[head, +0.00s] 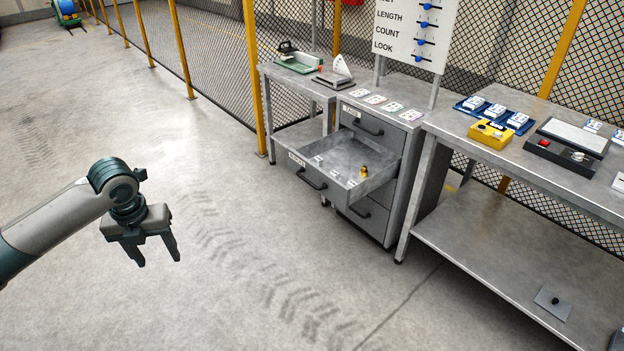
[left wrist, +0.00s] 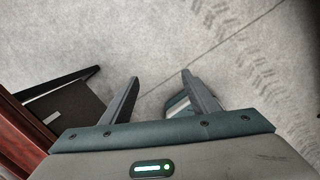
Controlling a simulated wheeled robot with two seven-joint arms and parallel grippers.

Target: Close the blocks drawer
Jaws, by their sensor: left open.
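The blocks drawer (head: 309,177) is the pulled-out drawer of the grey cabinet (head: 399,202), below the shut top drawer labelled TAGS. Its front has a dark bar handle and a white label, too small to read surely. Inside lie a small brass-coloured item (head: 363,171) and several small pale pieces. My left gripper (head: 157,258) is open and empty, well to the left of the drawer and apart from it. Its two fingers also show in the left wrist view (left wrist: 160,78), with bare floor beyond them. My right gripper is in neither view.
Mesh fencing runs behind. The floor between my left gripper and the drawer is clear.

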